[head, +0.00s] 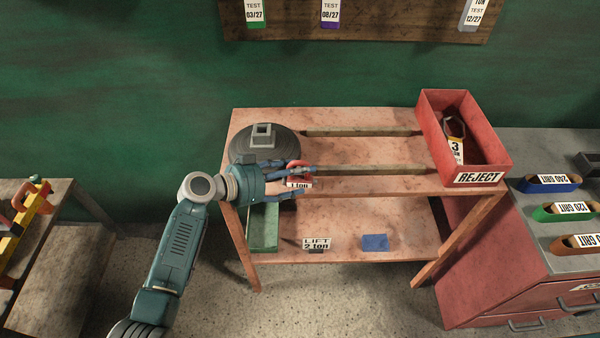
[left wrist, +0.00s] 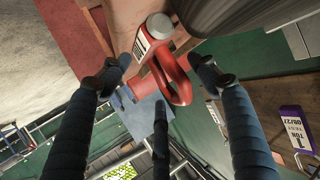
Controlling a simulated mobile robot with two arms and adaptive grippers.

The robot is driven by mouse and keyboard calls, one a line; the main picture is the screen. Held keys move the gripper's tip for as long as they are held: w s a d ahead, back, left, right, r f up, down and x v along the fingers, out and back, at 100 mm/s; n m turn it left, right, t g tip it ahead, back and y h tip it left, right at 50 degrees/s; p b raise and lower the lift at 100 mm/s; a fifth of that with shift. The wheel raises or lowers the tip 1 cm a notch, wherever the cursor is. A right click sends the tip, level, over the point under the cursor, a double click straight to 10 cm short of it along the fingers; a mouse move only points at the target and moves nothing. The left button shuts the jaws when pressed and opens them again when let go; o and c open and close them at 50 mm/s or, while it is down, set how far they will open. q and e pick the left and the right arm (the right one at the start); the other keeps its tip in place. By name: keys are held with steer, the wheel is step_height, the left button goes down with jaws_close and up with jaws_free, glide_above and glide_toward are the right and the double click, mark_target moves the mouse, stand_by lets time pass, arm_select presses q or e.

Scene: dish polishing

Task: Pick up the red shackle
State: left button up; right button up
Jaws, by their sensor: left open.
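The red shackle (head: 299,165) sits on the upper wooden shelf of the bench (head: 370,187), near its left front part, with a white label reading 1 ton. My left gripper (head: 306,181) reaches in from the left, its fingers open around the shackle and partly hiding it. In the left wrist view the shackle (left wrist: 181,86) shows between the spread fingers of the gripper (left wrist: 160,80), its red bow curved and its pin end pale. I see no finger closed on it. My right gripper is not in view.
A dark round base (head: 250,150) stands just behind the gripper. A red REJECT bin (head: 497,151) holding a tagged item is at the shelf's right end. Wooden strips (head: 360,133) lie across the shelf. The lower shelf holds a blue piece (head: 375,242) and a LIFT 2 ton label (head: 317,244).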

arm_select(q)
steer(key=shift+c, duration=0.5)
jaws_close()
steer(key=shift+r, duration=0.1)
steer(key=shift+w+a+r, duration=0.1)
steer(key=shift+r, duration=0.1)
